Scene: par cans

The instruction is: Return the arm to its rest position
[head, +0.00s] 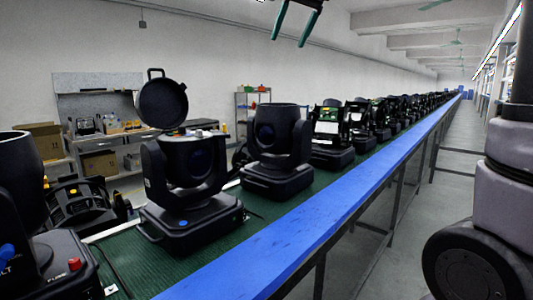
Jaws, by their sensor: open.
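My gripper (288,41) shows at the top of the head view, with two dark green fingers pointing down and spread apart. Nothing is between the fingers. The gripper is high above the line of stage lights and touches nothing. The rest of the arm above it is cut off by the frame's top edge.
A green-topped bench with a blue edge (300,237) runs into the distance. It carries several black stage lights, including a near one (188,188) and another behind it (276,150). Shelves (253,105) stand by the left wall.

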